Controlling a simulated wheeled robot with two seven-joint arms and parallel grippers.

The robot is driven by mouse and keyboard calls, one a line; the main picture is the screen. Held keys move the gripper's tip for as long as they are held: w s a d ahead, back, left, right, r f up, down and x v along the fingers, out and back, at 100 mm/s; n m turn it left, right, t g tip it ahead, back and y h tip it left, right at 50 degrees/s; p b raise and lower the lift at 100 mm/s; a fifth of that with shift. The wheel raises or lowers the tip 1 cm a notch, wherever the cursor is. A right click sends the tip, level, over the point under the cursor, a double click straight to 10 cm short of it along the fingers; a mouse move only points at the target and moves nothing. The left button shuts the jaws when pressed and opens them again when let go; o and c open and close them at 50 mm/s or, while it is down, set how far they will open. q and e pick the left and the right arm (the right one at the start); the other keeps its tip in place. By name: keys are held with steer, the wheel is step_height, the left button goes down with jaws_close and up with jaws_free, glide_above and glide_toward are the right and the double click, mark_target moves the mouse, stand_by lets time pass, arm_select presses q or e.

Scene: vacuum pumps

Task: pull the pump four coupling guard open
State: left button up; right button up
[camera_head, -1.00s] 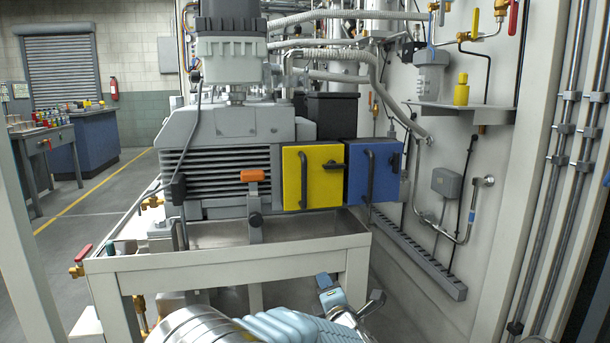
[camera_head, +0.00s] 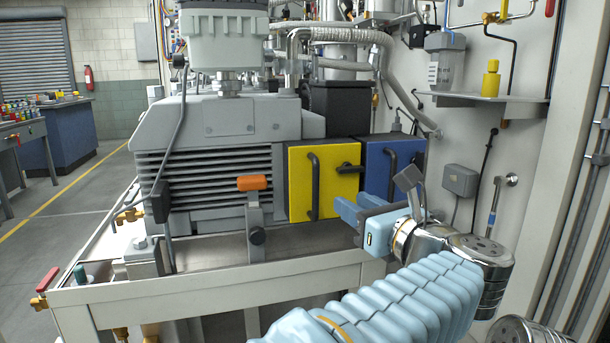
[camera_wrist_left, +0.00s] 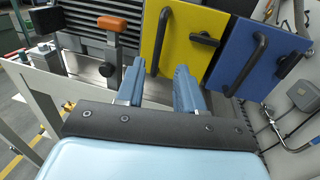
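A yellow panel (camera_head: 335,178) with a vertical dark bar handle (camera_head: 313,187) and a dark latch stands at the pump's right end. Beside it is a blue panel (camera_head: 378,172) with its own bar handle. Both appear closed; I cannot tell which is the pump four guard. My left gripper (camera_head: 346,208) is open and empty in front of the panels' lower part. In the left wrist view its fingers (camera_wrist_left: 159,68) point toward the yellow panel (camera_wrist_left: 182,42), its handle (camera_wrist_left: 160,38) ahead and apart from them. The blue panel (camera_wrist_left: 233,50) is to the right. My right gripper is not in view.
An orange-topped lever (camera_head: 252,184) stands before the finned pump (camera_head: 222,125). The pale frame's front rail (camera_head: 215,288) runs below. A shelf (camera_head: 490,99), grey box (camera_head: 460,180) and piping line the right wall. Open floor lies at left.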

mark_target(317, 182)
arm_select(q)
steer(key=p+x, duration=0.2)
steer(key=x, duration=1.2)
steer(key=shift+p, duration=0.35)
steer(key=shift+c, duration=0.5)
steer(key=shift+s, duration=0.1)
jaws_close()
